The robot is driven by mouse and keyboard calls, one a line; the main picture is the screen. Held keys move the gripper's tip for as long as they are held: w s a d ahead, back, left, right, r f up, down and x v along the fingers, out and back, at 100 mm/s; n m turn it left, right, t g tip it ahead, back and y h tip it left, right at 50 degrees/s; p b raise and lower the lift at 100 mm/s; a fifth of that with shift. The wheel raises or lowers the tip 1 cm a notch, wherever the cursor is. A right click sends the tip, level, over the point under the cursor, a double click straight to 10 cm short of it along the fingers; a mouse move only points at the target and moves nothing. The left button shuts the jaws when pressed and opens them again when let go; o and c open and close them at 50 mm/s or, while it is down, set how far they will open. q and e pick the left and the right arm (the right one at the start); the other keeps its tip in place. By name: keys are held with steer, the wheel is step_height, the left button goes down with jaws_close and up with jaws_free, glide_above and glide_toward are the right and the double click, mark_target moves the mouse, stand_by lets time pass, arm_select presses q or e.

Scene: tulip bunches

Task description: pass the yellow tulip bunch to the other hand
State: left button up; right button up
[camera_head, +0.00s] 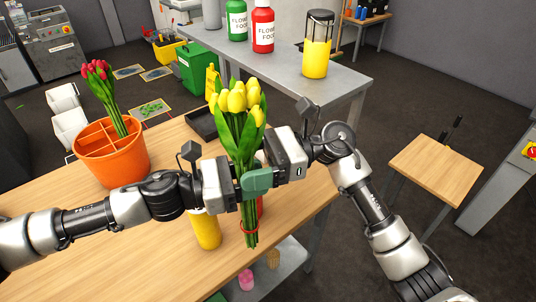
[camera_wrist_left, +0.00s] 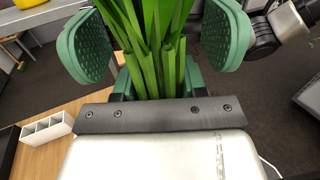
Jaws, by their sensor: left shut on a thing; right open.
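The yellow tulip bunch (camera_head: 240,101) is upright above the front of the wooden table, blooms up, with a red band round its lower stems. My left gripper (camera_head: 238,187) comes in from the left and is shut on the stems. Its fingertips are partly hidden in the head view. The green stems also show in the left wrist view (camera_wrist_left: 155,50), close in front of the left hand. My right gripper (camera_head: 258,180) reaches in from the right and is open, with a green finger by the stems. Textured green pads show on both sides of the stems in the left wrist view.
An orange divided pot (camera_head: 128,163) with red tulips (camera_head: 98,80) stands at the table's left. A yellow cylinder (camera_head: 206,228) stands below the left gripper, and a dark tray (camera_head: 202,122) lies behind. A grey bench (camera_head: 345,85) holds bottles. A small wooden table (camera_head: 440,168) stands right.

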steer(key=shift+a, duration=0.25)
steer(key=c, duration=1.1)
arm_select(q)
steer(key=o, duration=1.2)
arm_select(e)
steer(key=shift+c, duration=0.4)
